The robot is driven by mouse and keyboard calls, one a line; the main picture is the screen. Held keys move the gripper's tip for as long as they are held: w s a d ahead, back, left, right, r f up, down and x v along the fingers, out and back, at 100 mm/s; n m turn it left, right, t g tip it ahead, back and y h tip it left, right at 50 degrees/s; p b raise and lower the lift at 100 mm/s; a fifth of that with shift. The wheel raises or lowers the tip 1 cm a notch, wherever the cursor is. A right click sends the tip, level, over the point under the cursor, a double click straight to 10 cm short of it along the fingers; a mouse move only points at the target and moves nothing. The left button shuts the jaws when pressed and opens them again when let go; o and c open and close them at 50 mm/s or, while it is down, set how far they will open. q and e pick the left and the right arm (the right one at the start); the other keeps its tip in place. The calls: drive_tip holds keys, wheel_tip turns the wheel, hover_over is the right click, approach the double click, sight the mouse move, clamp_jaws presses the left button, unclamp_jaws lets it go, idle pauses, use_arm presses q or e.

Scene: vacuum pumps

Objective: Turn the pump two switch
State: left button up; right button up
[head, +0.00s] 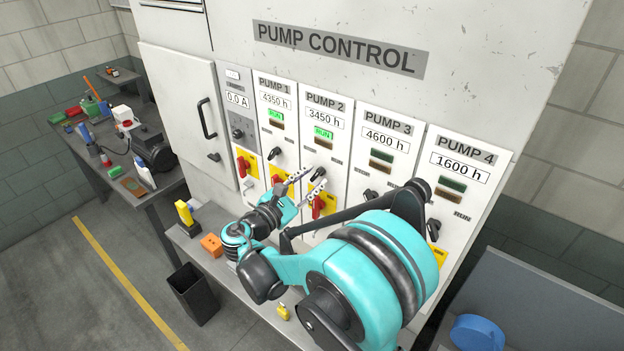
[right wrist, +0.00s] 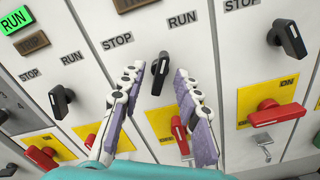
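The pump two switch (head: 318,173) is a small black knob on the PUMP 2 panel (head: 329,110). In the right wrist view this black switch (right wrist: 160,73) shows between my two fingers, with a visible gap on each side. The green RUN lamp (head: 323,133) of pump two is lit. My right gripper (head: 306,181) is open in front of the panel, its fingers on either side of the switch; it also shows in the right wrist view (right wrist: 160,82). How far the fingertips stand from the panel face is hard to tell. My left gripper is not in view.
The pump one switch (head: 275,153) and pump three switch (right wrist: 288,38) stand on either side. A red handle (right wrist: 180,130) on a yellow plate sits below the pump two switch. An orange block (head: 211,245) lies on the ledge below. A workbench (head: 135,190) stands at left.

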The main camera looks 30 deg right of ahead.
drive_tip(key=shift+s+a, duration=0.25)
drive_tip(key=shift+a, duration=0.45)
drive_tip(key=v, duration=0.6)
drive_tip(key=shift+b, duration=0.4)
drive_tip(key=s+d+f+m+g+y+b, duration=0.1)
drive_tip(key=s+f+m+y+b, duration=0.25)
drive_tip(key=f+b, duration=0.55)
drive_tip(key=s+d+f+m+y+b, duration=0.1)
drive_tip(key=s+f+m+y+b, duration=0.25)
drive_tip(key=f, duration=0.85)
drive_tip(key=s+a+f+m+y+b, duration=0.4)
drive_tip(key=a+f+b, duration=0.1)
drive_tip(key=f, duration=0.3)
drive_tip(key=s+a+f+m+t+y+b, duration=0.1)
drive_tip(key=s+a+f+m+y+b, duration=0.4)
drive_tip(key=f+b, duration=0.3)
drive_tip(key=shift+f+m+y+b, duration=0.3)
